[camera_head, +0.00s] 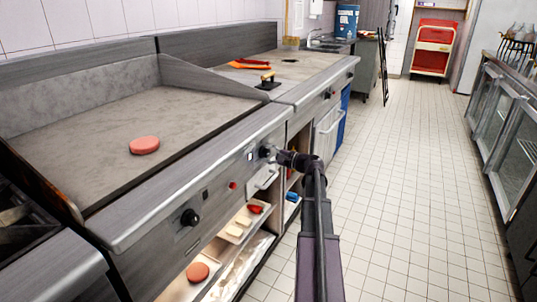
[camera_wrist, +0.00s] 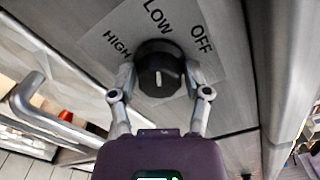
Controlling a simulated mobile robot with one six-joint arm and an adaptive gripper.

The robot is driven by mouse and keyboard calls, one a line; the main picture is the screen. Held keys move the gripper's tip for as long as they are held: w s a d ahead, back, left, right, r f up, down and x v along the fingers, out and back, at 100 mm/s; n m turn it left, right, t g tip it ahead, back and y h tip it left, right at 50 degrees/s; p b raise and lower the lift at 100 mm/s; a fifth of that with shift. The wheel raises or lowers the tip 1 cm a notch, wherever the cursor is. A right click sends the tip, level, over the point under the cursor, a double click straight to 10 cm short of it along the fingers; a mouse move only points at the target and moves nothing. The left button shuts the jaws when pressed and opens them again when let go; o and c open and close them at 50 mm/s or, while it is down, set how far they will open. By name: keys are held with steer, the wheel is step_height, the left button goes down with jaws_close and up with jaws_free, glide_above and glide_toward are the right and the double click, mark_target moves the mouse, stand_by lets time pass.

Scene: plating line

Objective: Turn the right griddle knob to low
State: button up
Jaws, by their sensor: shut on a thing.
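The right griddle knob (camera_head: 265,151) is black and sits on the front panel of the griddle. It fills the middle of the wrist view (camera_wrist: 160,68), below a pale label plate (camera_wrist: 101,37) reading HIGH, LOW and OFF from left to right. A short white mark on the knob's face stands nearly upright, roughly in line with LOW; I cannot tell which end is its pointer. My gripper (camera_wrist: 161,80) has one finger on each side of the knob and is shut on it. In the head view my gripper (camera_head: 277,155) partly covers the knob.
Another black knob (camera_head: 189,217) is further left on the panel. A pink patty (camera_head: 144,145) lies on the griddle plate (camera_head: 190,110). A metal handle (camera_wrist: 55,118) is left of the knob in the wrist view. The tiled floor (camera_head: 400,200) to the right is clear.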

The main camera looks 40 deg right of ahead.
steer(key=shift+w+r, duration=0.1)
steer(key=shift+w, duration=0.2)
steer(key=o, duration=1)
steer(key=shift+w+a, duration=0.1)
steer(key=shift+a, duration=0.05)
steer(key=shift+o, duration=0.2)
steer(key=shift+s, duration=0.25)
steer(key=v, duration=1.2)
steer(key=shift+w, duration=0.15)
